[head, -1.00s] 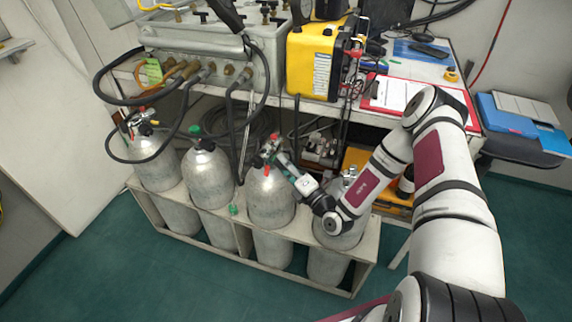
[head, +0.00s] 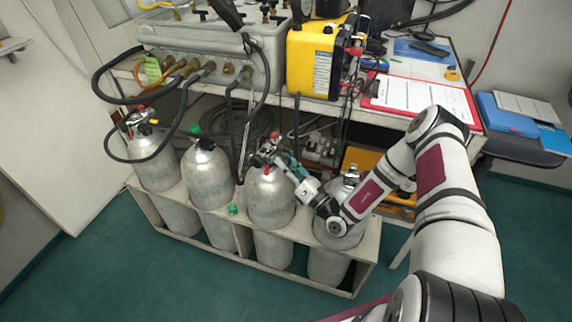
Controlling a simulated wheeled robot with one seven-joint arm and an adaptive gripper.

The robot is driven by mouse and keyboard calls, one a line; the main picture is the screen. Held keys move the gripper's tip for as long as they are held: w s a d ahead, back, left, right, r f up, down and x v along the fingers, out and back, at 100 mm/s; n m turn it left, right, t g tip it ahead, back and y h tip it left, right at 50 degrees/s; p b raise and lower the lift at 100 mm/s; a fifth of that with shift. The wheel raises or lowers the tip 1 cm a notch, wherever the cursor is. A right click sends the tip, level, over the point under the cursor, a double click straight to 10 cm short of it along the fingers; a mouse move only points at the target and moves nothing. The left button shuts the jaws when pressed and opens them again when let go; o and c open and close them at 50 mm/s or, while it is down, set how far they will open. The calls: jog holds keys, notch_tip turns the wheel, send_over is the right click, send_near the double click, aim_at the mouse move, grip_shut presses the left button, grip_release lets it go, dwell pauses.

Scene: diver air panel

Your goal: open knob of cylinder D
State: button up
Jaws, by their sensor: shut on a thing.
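Several grey metal cylinders stand upright in a pale rack. The third from the left (head: 270,205) has a valve with red parts (head: 266,168) at its top. My gripper (head: 274,154) is shut at this valve, its fingers on the knob. The fingers partly hide the knob, and the exact grip is too small to see. The rightmost cylinder (head: 340,222) stands partly behind my wrist, its metal valve (head: 351,176) showing above. The second cylinder (head: 206,180) has a green cap (head: 194,130); the leftmost (head: 152,160) has a hose fitted. I cannot read a letter D on any of them.
The green floor (head: 110,270) in front of the rack (head: 345,290) is clear.

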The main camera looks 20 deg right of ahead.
jog(key=shift+f, duration=0.15)
jog(key=o, duration=1.1)
jog(key=shift+o, duration=0.2)
jog(key=v, duration=1.2)
